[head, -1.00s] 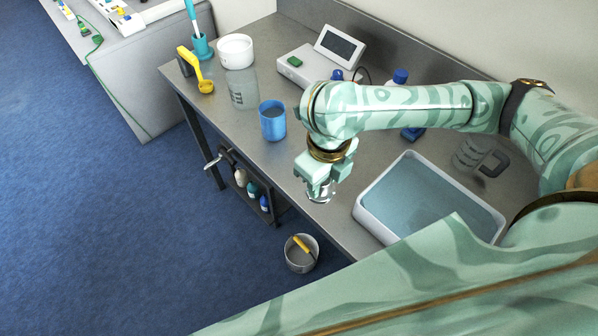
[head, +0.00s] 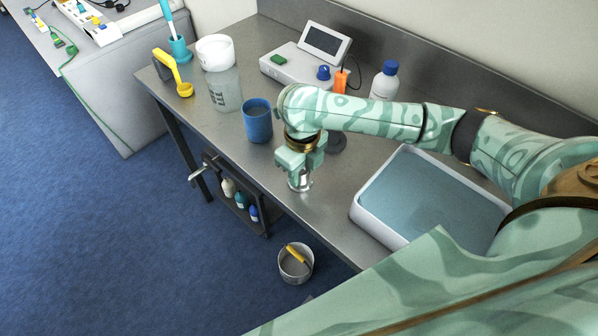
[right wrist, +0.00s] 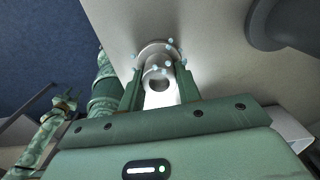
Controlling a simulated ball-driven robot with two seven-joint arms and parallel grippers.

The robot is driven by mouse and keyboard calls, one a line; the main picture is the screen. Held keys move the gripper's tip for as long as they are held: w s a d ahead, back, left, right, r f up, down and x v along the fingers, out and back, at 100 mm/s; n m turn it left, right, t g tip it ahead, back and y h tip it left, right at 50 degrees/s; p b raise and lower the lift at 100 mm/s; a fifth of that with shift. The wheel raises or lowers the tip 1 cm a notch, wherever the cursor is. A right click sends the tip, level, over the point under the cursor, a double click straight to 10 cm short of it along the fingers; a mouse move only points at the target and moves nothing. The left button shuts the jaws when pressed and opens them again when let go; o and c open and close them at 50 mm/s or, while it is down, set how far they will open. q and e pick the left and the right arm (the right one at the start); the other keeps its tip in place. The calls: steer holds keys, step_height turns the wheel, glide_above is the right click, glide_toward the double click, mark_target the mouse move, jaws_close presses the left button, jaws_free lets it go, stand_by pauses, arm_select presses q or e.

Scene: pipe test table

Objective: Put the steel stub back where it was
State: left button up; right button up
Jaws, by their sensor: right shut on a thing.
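The steel stub (head: 300,183) is in my right gripper (head: 300,166), upright, with its wider flanged end down at the bench top near the front edge. I cannot tell whether it touches the bench. In the right wrist view the stub (right wrist: 157,77) sits between the two fingers, with pale droplets around its flange. The metal bench (head: 333,222) is bare around it. A small green gripper, my left one (right wrist: 66,102), shows far off at the left of the right wrist view. Its fingers look apart and empty.
A blue cup (head: 257,121) stands left of my right gripper, and a white tray of bluish liquid (head: 425,195) to its right. Behind are a dark round thing (head: 337,143), a bottle (head: 385,80) and a grey meter (head: 300,68). A bucket (head: 295,264) stands on the floor below.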

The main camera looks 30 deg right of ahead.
mark_target(302, 171)
steer(key=o, duration=1.1)
steer(key=shift+f, duration=0.2)
steer(key=shift+c, duration=0.2)
step_height(302, 171, up, 13)
steer(key=p, duration=0.4)
steer(key=shift+f+p, duration=0.2)
steer(key=shift+p, duration=0.15)
